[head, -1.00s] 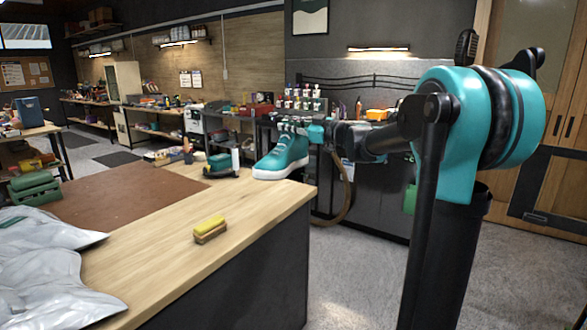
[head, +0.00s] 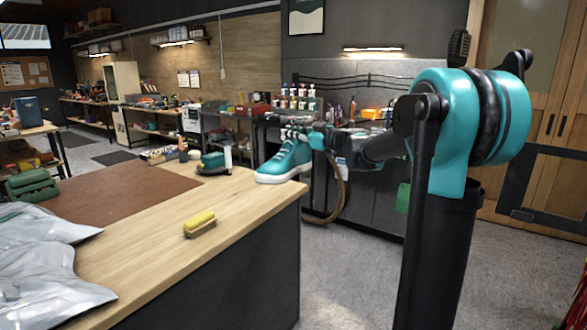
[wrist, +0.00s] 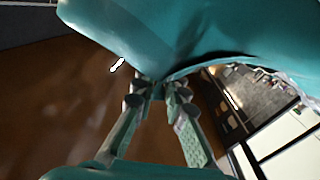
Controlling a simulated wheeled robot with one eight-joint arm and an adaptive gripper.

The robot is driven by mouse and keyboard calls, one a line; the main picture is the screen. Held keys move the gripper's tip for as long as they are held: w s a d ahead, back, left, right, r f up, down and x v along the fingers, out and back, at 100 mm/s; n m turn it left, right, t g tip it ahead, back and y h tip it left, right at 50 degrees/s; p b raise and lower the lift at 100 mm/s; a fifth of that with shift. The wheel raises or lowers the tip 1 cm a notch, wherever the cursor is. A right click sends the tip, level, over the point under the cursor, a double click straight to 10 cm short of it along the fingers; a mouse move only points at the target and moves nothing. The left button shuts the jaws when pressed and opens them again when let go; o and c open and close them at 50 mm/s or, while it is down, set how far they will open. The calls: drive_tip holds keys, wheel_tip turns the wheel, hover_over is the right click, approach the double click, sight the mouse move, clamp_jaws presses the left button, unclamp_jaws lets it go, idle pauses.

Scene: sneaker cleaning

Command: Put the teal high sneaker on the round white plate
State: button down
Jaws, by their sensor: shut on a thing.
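The teal high sneaker (head: 287,160), with pale laces and a white sole, is at the table's far right corner in the head view. My gripper (head: 304,134) is at its upper part, and the arm reaches in from the right. In the wrist view the sneaker (wrist: 190,35) fills the top of the picture. The fingertips of my gripper (wrist: 155,90) are closed on its teal edge. I cannot tell whether the sole touches the table. I do not see the round white plate in either view.
The wooden table (head: 150,262) carries a brown mat (head: 120,195), a yellow-topped brush (head: 200,225), a teal and black item (head: 214,162) left of the sneaker, and silvery bags (head: 45,270) at the front left. Open floor (head: 345,270) lies right of the table.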

sight(303, 152)
drive_tip(key=w+d+f+m+t+h, duration=0.1)
drive_tip(key=w+f, duration=0.1)
drive_tip(key=f, duration=0.1)
drive_tip(key=w+d+f+m+t+h, duration=0.1)
drive_tip(key=d+f, duration=0.1)
drive_tip(key=f, duration=0.1)
drive_tip(key=w+d+f+t+h, duration=0.1)
drive_tip(key=w+f, duration=0.1)
drive_tip(key=f, duration=0.1)
drive_tip(key=shift+w+d+f+m, duration=0.15)
drive_tip(key=shift+w+d+m, duration=0.15)
drive_tip(key=shift+w+m, duration=0.1)
drive_tip(key=d+f+m+t+h, duration=0.4)
drive_tip(key=d+f+m+h, duration=0.3)
drive_tip(key=d+f+h, duration=0.4)
drive_tip(key=shift+w+d+f+m, duration=0.15)
drive_tip(key=shift+d+f+m, duration=0.15)
drive_tip(key=shift+d+f, duration=2.85)
drive_tip(key=shift+a+f, duration=0.9)
